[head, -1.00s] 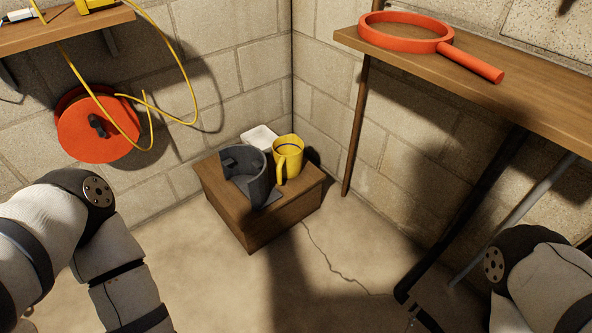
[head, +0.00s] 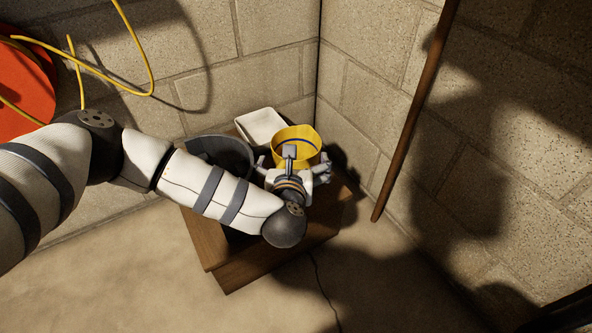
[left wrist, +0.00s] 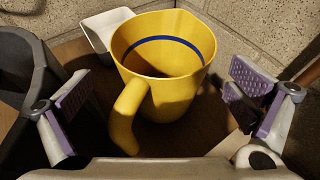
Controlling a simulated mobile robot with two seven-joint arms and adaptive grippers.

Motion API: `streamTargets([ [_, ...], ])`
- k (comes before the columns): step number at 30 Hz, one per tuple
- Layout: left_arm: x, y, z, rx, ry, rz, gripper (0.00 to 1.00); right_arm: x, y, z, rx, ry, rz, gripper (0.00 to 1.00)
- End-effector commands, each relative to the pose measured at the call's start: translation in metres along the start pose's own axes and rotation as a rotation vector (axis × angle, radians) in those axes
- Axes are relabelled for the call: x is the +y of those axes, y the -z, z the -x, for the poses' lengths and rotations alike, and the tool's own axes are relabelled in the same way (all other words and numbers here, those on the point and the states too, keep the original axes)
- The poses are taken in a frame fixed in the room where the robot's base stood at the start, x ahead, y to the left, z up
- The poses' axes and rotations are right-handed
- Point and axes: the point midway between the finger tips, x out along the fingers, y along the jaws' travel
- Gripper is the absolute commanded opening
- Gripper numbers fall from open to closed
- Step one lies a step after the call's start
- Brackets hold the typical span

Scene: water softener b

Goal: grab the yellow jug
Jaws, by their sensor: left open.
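The yellow jug (head: 298,140) stands upright on a small wooden box-like stand in the corner. My left gripper (head: 293,163) is in front of it and hides its lower part in the head view. In the left wrist view the jug (left wrist: 164,55) is between the spread fingers, with its handle pointing toward the wrist. My left gripper (left wrist: 160,110) is open, its purple pads on either side of the jug and apart from it. My right gripper is not in view.
A dark grey container (head: 224,154) stands close on the jug's left; it also shows in the left wrist view (left wrist: 20,70). A white tray (head: 262,126) is behind. The wooden stand (head: 222,262) sits near block walls. A wooden post (head: 415,115) rises at right.

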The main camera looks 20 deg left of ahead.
Motion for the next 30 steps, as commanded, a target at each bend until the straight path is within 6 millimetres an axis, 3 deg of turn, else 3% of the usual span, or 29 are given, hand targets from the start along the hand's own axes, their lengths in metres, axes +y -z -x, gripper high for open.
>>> streamTargets([
  [7, -0.003, 0.003, -0.046, 0.0, -0.001, -0.001, 1.0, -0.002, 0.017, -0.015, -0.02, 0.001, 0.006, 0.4],
  [15, -0.003, -0.001, -0.052, 0.0, 0.002, -0.001, 1.0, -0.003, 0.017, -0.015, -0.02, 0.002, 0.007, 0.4],
  [17, -0.003, -0.001, -0.052, 0.0, 0.002, -0.001, 0.91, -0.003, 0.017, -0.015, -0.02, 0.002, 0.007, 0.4],
  [23, -0.003, -0.001, -0.052, 0.001, 0.002, -0.002, 0.46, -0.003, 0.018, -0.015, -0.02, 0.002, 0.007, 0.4],
  [30, -0.003, -0.002, -0.052, 0.0, 0.002, -0.001, 0.45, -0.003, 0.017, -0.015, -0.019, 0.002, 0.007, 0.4],
])
